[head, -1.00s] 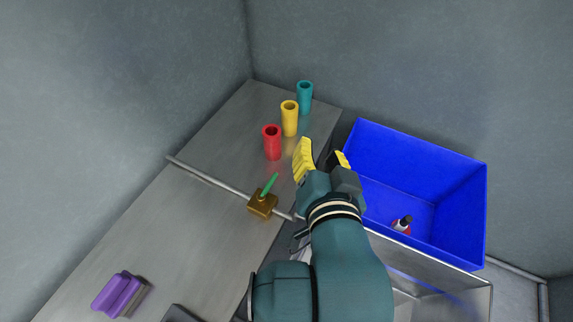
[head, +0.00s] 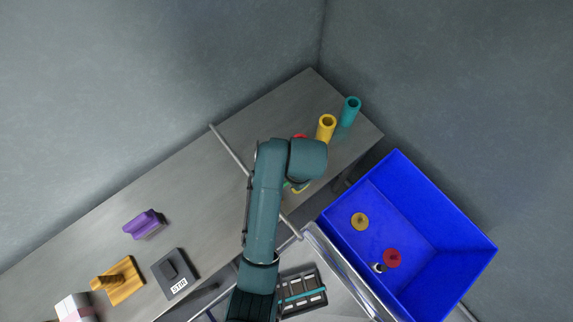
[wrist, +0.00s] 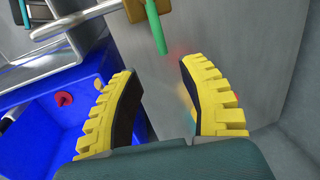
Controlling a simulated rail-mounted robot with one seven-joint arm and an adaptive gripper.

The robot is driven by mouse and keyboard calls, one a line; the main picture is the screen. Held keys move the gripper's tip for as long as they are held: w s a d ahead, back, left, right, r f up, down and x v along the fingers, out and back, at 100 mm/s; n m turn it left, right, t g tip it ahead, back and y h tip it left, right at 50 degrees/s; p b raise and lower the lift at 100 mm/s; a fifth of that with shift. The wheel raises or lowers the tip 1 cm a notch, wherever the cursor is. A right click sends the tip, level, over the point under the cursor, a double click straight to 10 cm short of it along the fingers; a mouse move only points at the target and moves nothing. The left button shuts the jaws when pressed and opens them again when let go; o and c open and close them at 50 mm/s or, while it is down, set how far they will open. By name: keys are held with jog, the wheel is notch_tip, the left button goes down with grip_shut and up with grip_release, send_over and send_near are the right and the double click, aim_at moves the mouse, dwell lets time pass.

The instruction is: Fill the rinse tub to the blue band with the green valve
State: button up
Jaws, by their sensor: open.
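The green valve handle (wrist: 155,25) reaches down from the top edge of the wrist view, just beyond and between my fingertips, apart from them. Part of its brass body (wrist: 134,9) shows there. In the head view my arm hides most of the valve. My gripper (wrist: 157,70) is open and empty, its two yellow-padded fingers spread. In the head view my gripper is mostly hidden beneath my arm. The metal tub (head: 325,240) stands at the bench's front, left of the blue bin. Its water level and blue band cannot be made out clearly.
A pipe (head: 229,148) crosses the bench. Yellow (head: 326,128) and teal (head: 351,111) cups stand at the far end; the red cup (head: 299,136) is mostly hidden. The blue bin (head: 440,245) holds discs. A purple block (head: 143,223) and STIR box (head: 174,272) sit left.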

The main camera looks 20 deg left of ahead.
jog(key=f, duration=0.3)
jog(key=a+f+b, duration=0.1)
jog(key=f, duration=0.2)
jog(key=w+f, duration=0.1)
jog(key=f, duration=0.2)
jog(key=shift+a+f+b, duration=0.3)
jog(key=shift+a+b, duration=0.05)
jog(key=c, duration=0.8)
grip_shut()
jog(key=shift+s, duration=0.1)
